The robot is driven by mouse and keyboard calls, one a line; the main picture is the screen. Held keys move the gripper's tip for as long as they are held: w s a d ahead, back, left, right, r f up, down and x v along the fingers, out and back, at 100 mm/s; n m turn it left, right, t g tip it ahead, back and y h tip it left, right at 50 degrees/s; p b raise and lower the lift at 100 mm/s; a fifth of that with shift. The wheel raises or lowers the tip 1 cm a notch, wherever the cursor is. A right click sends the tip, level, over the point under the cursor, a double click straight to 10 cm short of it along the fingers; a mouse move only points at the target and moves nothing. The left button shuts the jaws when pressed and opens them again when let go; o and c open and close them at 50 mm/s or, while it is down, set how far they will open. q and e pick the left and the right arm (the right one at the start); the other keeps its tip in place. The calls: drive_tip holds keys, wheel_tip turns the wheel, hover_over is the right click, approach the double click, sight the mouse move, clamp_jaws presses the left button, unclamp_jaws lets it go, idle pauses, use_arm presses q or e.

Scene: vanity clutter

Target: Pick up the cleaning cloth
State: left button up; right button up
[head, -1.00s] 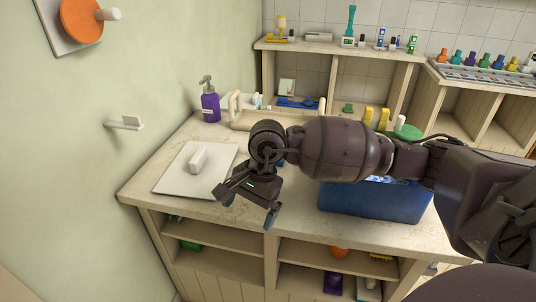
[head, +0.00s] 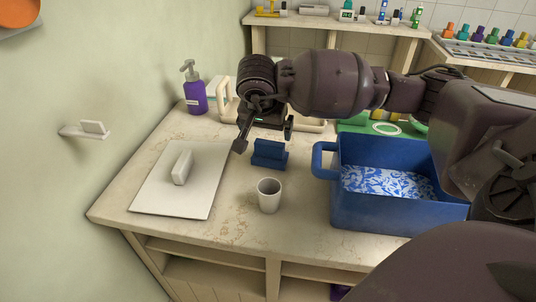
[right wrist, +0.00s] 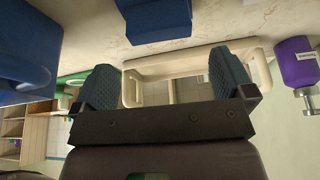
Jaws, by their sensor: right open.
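A blue-and-white patterned, cloth-like sheet (head: 388,183) lies inside the blue bin (head: 395,214). I cannot tell for certain that it is the cleaning cloth. My right gripper (head: 264,137) is open and empty above the back of the counter, left of the bin and apart from the sheet. In the right wrist view the two fingers of the gripper (right wrist: 163,76) stand wide apart with nothing between them. My left gripper is out of view.
A blue block-like holder (head: 270,154) stands below my right gripper, with a white cup (head: 269,195) in front. A white board (head: 149,190) with a white block (head: 182,167) lies left. A purple pump bottle (head: 195,96) stands by the wall. The front counter strip is clear.

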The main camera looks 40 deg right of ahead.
sight(269, 143)
drive_tip(key=x, duration=0.3)
drive_tip(key=shift+a, duration=0.1)
drive_tip(key=b+x, duration=0.1)
drive_tip(key=x, duration=0.4)
drive_tip(key=shift+s+a, duration=0.15)
drive_tip(key=c, duration=0.7)
drive_tip(key=shift+c, duration=0.2)
